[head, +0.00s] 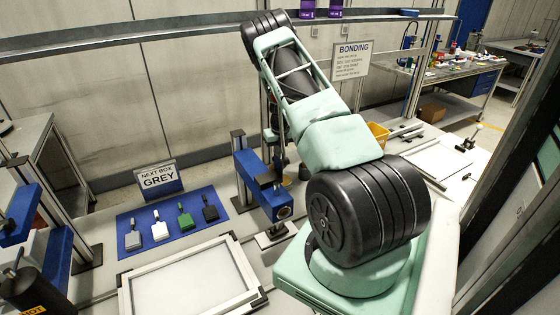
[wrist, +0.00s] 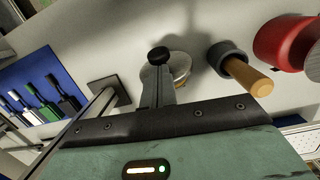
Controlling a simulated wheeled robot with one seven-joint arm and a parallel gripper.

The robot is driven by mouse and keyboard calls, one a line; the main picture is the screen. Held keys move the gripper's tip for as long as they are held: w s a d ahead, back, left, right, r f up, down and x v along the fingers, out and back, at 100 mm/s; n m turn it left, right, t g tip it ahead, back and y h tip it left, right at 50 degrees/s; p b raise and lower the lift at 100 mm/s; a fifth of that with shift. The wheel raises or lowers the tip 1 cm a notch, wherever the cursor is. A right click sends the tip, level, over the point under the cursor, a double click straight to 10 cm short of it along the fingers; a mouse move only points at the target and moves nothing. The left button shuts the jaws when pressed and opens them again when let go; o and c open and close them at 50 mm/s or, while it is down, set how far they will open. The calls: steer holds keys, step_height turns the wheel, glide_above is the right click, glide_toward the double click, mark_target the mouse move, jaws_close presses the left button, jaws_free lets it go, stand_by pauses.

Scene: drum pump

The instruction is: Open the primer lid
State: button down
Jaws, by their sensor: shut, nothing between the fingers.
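In the wrist view my gripper (wrist: 158,56) is shut and empty. Its dark fingers reach over a small round pot with a pale metallic top (wrist: 181,66), which may be the primer pot with its lid. The fingers partly hide the pot, and I cannot tell whether they touch it. A gold-brown patch shows at its near side. Right of it is a dark grey cup-like piece with a wooden handle (wrist: 245,76). In the head view my own arm hides most of this area.
A red container (wrist: 285,40) stands right of the wooden handle. A blue mat (head: 130,250) holds several coloured swatches by a "NEXT BOX GREY" sign (head: 158,178). A blue clamp or press (head: 262,185) stands beside my arm. A white-framed panel (head: 190,282) lies in front.

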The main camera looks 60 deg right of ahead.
steer(key=shift+w+d+f+b, duration=0.25)
steer(key=shift+w+f+b, duration=0.2)
steer(key=shift+w+b, duration=0.2)
steer(key=shift+w, duration=0.1)
stand_by(0.3)
